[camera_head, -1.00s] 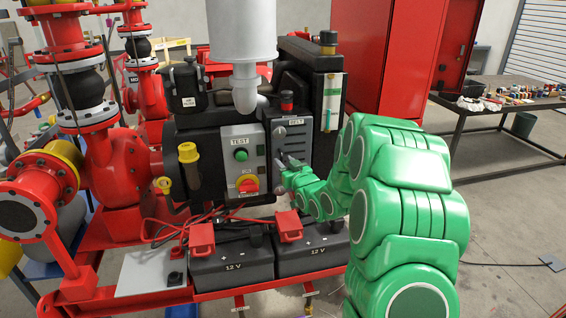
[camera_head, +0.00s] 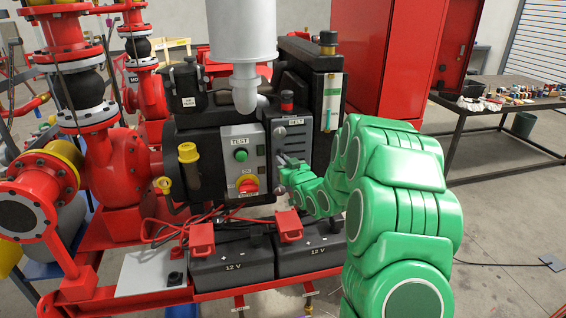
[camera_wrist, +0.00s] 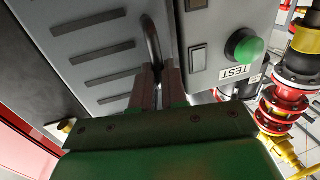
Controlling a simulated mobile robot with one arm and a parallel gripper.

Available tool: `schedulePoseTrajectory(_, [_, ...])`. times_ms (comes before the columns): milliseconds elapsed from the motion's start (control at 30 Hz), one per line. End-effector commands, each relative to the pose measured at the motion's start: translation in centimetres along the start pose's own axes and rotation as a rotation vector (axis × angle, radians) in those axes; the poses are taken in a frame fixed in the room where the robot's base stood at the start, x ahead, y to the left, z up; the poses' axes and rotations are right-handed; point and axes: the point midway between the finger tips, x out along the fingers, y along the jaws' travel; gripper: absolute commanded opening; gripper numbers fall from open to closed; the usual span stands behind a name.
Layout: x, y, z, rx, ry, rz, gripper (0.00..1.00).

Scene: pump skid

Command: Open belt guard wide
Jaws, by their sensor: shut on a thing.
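The belt guard (camera_head: 294,132) is a grey slotted panel labelled BELT on the black engine, right of the control panel. It appears closed or nearly so. In the wrist view the guard (camera_wrist: 95,50) fills the upper left, with several dark slots and a dark bar handle (camera_wrist: 151,42). My gripper (camera_head: 281,163) is at the guard's left edge in the head view. In the wrist view my gripper (camera_wrist: 160,80) has its two fingers shut around the lower end of the handle. The exact grip is partly hidden by the fingers.
The control panel (camera_head: 243,155) with a green TEST button (camera_head: 241,155) and a red-yellow rotary switch (camera_head: 248,184) is close beside the guard. Two 12 V batteries (camera_head: 232,264) with red terminal covers stand below. A red cabinet (camera_head: 385,60) and a table (camera_head: 500,112) stand at the right.

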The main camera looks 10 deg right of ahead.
Motion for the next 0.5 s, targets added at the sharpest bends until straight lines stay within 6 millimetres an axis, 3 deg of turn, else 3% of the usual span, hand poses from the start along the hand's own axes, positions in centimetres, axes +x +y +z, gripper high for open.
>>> schedulePoseTrajectory(500, [-0.92,0.39,-0.06,-0.001,0.001,-0.067,0.0])
